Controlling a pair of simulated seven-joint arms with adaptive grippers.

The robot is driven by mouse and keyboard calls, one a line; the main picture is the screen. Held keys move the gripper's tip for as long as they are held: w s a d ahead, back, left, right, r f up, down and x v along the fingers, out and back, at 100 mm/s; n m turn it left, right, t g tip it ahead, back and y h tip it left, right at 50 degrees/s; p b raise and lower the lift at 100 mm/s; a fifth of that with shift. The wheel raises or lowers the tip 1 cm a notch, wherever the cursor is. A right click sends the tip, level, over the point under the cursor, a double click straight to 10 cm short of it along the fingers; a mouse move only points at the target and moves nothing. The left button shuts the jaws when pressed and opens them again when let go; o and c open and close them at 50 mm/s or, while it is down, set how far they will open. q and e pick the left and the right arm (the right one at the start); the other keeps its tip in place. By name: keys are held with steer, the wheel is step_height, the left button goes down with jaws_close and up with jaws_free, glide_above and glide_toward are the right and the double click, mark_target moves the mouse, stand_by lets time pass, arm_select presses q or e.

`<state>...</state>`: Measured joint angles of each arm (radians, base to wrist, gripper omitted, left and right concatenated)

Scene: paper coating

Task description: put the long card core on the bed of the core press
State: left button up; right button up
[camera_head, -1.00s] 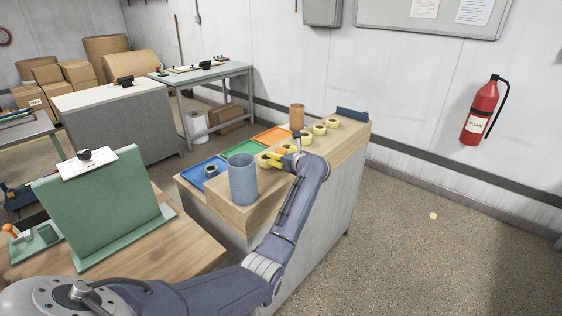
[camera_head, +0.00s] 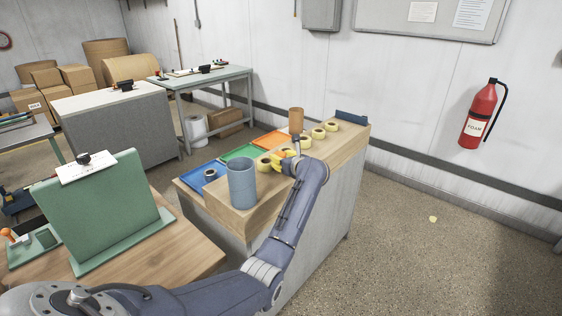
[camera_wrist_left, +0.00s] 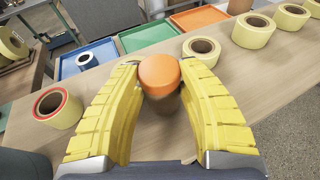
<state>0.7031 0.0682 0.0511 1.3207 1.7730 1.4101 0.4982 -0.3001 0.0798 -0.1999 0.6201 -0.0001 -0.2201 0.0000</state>
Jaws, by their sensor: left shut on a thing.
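In the head view the same gripper (camera_head: 283,156) is over the wooden bench, near the tape rolls, and the held piece is hard to make out. A green device with an orange knob (camera_head: 9,233) is at the left edge, partly hidden by a green upright panel (camera_head: 100,210); I cannot tell whether it is the core press. My right gripper is not in view.
A blue-grey pot (camera_head: 242,184) stands on the bench left of my gripper. A brown cylinder (camera_head: 297,120) shows behind it. Several tape rolls (camera_head: 318,132) line the bench. Blue (camera_head: 195,176), green (camera_head: 238,152) and orange (camera_head: 272,138) trays lie along the back.

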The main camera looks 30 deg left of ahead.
arm_select(q)
step_height(320, 180, up, 19)
steer(key=s+d+r+m+t+h, duration=0.2)
steer(key=d+r+m+t, duration=0.1)
steer(key=d+r, duration=0.35)
steer(key=s+d+f+m+t+h, duration=0.2)
steer(key=s+d+f+m+h, duration=0.25)
steer(key=s+d+f, duration=0.35)
steer(key=s+d+f+m+t+h, duration=0.25)
steer(key=s+d+f+h, duration=0.35)
steer(key=d, duration=0.5)
steer(key=s+d+f+m, duration=0.1)
steer(key=s+d+f, duration=0.1)
steer(key=s+f, duration=0.5)
steer(key=shift+s+f+m+g, duration=0.3)
steer(key=shift+f+g, duration=0.05)
steer(key=shift+f, duration=1.3)
steer(key=shift+d, duration=0.1)
